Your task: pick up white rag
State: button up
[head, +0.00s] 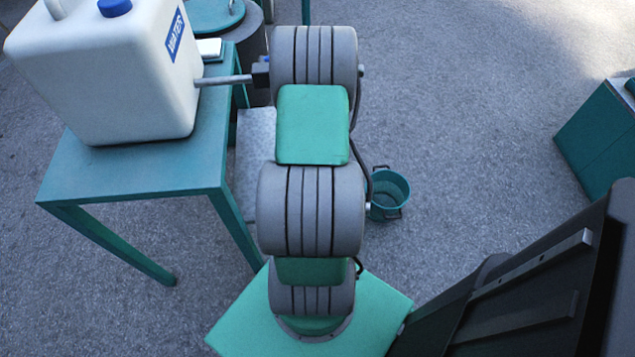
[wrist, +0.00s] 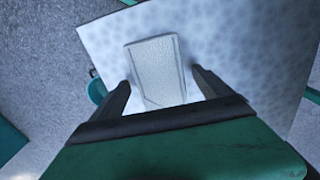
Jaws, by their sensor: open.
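The white rag (wrist: 156,65) shows in the wrist view as a flat, folded, textured rectangle. It lies on a pale mottled surface (wrist: 235,45). My gripper (wrist: 160,80) is open, with one finger to the left and one to the right of the rag's near part. The fingers appear apart from the rag; their height above it is hard to tell. In the head view my arm hides the gripper and the rag. Part of the mottled surface shows there left of my arm (head: 255,150).
A teal table (head: 135,175) with a white water container (head: 110,75) and a small white item (head: 210,48) stands left of my arm. A teal bucket (head: 390,195) is on the ground to the right. A teal box (head: 605,135) stands far right. Open ground lies between.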

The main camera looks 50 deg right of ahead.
jog(key=shift+c, duration=0.2)
jog(key=c, duration=1.4)
jog(key=shift+r, duration=0.1)
notch_tip(320, 180, up, 10)
jog(key=shift+p, duration=0.9)
jog(key=o, duration=0.8)
jog(key=c, duration=0.6)
jog(key=shift+s, duration=0.1)
jog(key=shift+c, duration=0.2)
